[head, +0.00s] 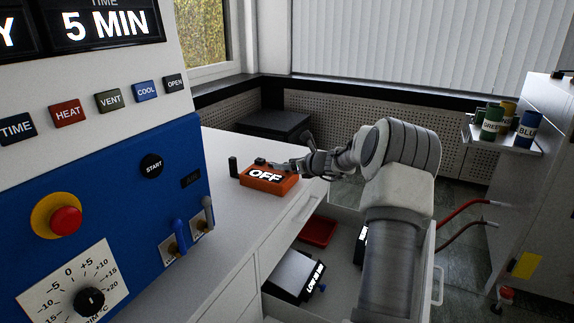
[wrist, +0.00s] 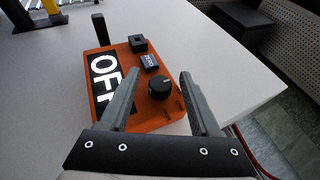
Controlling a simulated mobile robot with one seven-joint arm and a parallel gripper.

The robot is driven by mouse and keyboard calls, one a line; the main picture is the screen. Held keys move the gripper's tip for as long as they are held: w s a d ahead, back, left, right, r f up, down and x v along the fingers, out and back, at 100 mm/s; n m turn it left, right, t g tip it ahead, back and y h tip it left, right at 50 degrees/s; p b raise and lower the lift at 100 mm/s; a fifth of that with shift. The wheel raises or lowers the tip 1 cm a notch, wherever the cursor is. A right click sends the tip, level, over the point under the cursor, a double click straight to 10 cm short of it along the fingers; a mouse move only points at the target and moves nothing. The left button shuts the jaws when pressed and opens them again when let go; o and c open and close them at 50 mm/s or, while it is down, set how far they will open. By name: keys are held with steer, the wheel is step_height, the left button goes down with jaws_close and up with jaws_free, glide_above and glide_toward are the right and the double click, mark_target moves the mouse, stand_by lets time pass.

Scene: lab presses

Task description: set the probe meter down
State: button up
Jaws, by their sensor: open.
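The probe meter (head: 272,181) is an orange box with a display reading OFF. It sits on the white counter (head: 225,215), near the edge on the drawer side. In the wrist view the meter (wrist: 108,45) shows a black knob (wrist: 160,88), a small dark label and a black square socket on top. My gripper (head: 286,167) is open at the meter's right end. In the wrist view my gripper's fingers (wrist: 157,78) are apart, with the knob showing between them. I cannot tell whether they touch the meter.
An open drawer (head: 322,268) below the counter holds a red tray (head: 318,231) and a grey-topped device (head: 293,274). A blue press panel (head: 110,215) is at left.

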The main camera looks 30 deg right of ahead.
steer(key=p+v, duration=0.1)
steer(key=v, duration=1)
steer(key=shift+s+p, duration=0.35)
steer(key=shift+p, duration=0.05)
steer(key=shift+r, duration=0.1)
